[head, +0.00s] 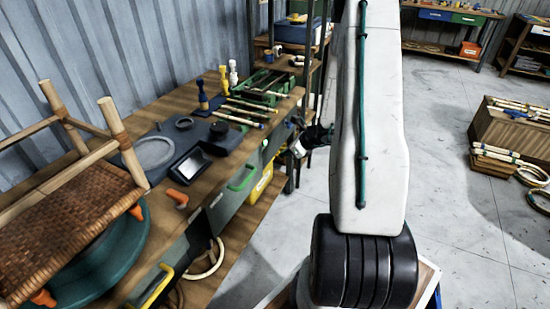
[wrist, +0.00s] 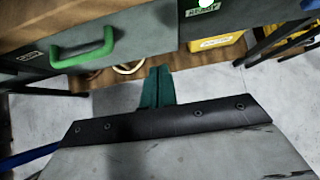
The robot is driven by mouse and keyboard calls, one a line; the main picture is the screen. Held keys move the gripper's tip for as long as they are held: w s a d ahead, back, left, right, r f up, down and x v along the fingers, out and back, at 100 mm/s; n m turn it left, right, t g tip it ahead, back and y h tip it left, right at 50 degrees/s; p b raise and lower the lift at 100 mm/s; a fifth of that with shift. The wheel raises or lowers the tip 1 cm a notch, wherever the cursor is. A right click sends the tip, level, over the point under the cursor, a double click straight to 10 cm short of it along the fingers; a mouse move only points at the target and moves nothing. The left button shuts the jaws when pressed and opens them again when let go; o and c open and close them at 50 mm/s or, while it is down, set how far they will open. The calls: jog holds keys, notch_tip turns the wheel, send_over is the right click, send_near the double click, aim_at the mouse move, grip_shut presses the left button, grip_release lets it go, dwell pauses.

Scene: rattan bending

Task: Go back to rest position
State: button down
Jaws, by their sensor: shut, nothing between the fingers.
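My gripper (wrist: 157,72) shows in the wrist view as two dark green fingers. They are together, with nothing between them. The gripper is in front of the workbench, apart from the drawer with the green handle (wrist: 85,45). In the head view my white arm link stands upright right of the workbench (head: 207,190), and it hides part of the aisle. The fingers cannot be made out clearly there.
A woven rattan chair (head: 65,215) stands on a teal turntable (head: 115,255) at the bench's near end. Tools and rattan sticks (head: 245,112) lie farther along. A wooden crate (head: 510,135) stands at right. The grey floor (head: 440,215) between is clear.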

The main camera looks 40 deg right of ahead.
jog(key=shift+v, duration=0.95)
jog(key=s+a+r+n+g+y, duration=0.2)
jog(key=s+a+r+n+g, duration=0.15)
jog(key=a+r+n, duration=0.55)
jog(key=s+a+r+n+g+y, duration=0.25)
jog(key=s+a+r+n, duration=0.35)
jog(key=a, duration=0.4)
jog(key=s+a+r+n+g+h, duration=0.1)
jog(key=s+a+r+n+h, duration=0.6)
jog(key=s+a+r+n, duration=0.6)
notch_tip(320, 180, up, 3)
jog(key=s+n, duration=0.2)
jog(key=n, duration=0.2)
jog(key=shift+s+f+h, duration=0.1)
jog(key=shift+h, duration=0.15)
